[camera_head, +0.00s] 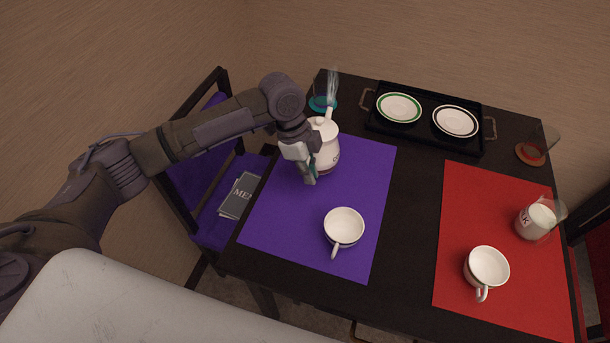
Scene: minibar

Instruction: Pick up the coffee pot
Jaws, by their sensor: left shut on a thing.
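The white coffee pot (326,152) stands or hovers at the upper part of the purple mat (334,187); I cannot tell whether its base touches. Steam rises above its spout. My left gripper (311,174) comes in from the left and is shut on the pot's near left side, hiding that part and the handle. My right gripper is not in view.
A white cup (344,227) sits on the purple mat. Another cup (487,268) and a white jug (536,220) are on the red mat (462,214). A black tray (423,136) holds two plates. A chair with a menu (240,195) stands left. The table's middle is clear.

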